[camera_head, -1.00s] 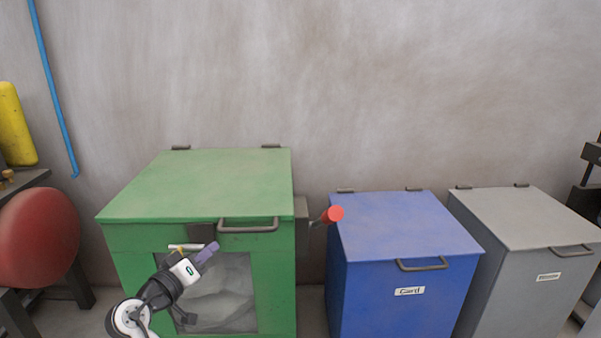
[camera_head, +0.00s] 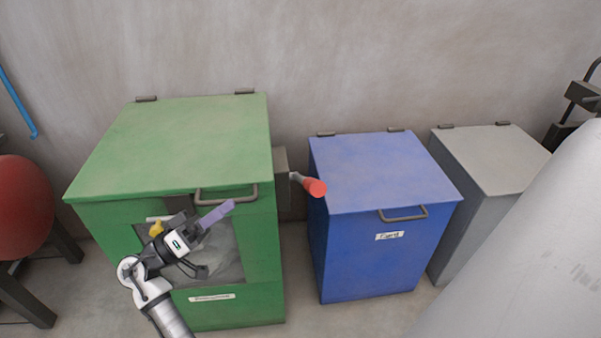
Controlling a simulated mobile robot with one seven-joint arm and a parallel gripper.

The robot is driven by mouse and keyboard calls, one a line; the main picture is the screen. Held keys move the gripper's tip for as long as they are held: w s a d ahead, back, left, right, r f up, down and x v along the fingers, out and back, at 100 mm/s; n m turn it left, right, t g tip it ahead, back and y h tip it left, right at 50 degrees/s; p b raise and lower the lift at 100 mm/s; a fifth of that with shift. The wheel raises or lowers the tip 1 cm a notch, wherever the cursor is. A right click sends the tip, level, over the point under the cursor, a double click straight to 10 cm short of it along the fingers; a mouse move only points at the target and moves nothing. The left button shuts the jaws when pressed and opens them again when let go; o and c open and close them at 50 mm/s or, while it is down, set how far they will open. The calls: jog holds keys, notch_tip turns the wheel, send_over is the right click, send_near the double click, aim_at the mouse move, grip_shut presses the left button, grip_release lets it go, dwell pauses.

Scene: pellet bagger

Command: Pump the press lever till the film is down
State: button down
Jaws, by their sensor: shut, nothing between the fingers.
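The green bin (camera_head: 170,150) stands at left with its lid closed. A window in its front shows crumpled grey film (camera_head: 222,245) inside, partly hidden by my arm. The press lever (camera_head: 315,187) has a red grip on a short grey arm. It comes out of a dark housing (camera_head: 281,170) on the bin's right side and points right and toward me. My gripper (camera_head: 226,208) has purple fingers, is shut and empty, and is in front of the bin's window. It is left of the lever and apart from it.
A blue bin (camera_head: 365,255) with a label stands close to the right of the lever, and a grey bin (camera_head: 470,205) stands beyond it. The green bin's lid handle (camera_head: 227,196) sticks out near my gripper. A red rounded object (camera_head: 20,205) is at far left.

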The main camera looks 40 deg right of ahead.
jog(key=p+x, duration=0.5)
jog(key=x, duration=1.2)
jog(key=shift+s+f+p, duration=0.3)
jog(key=shift+s+f, duration=0.95)
jog(key=shift+f, duration=0.3)
jog(key=s+f+b, duration=0.1)
jog(key=b, duration=0.1)
jog(key=a+f+m+b, duration=0.1)
jog(key=f+b, duration=0.1)
jog(key=b, duration=0.1)
jog(key=s+f+m+g+b, duration=0.1)
jog(key=b, duration=0.1)
jog(key=shift+s+a+f+b, duration=0.25)
jog(key=shift+s+a+b, duration=0.05)
jog(key=shift+s+a, duration=0.1)
jog(key=shift+d, duration=0.1)
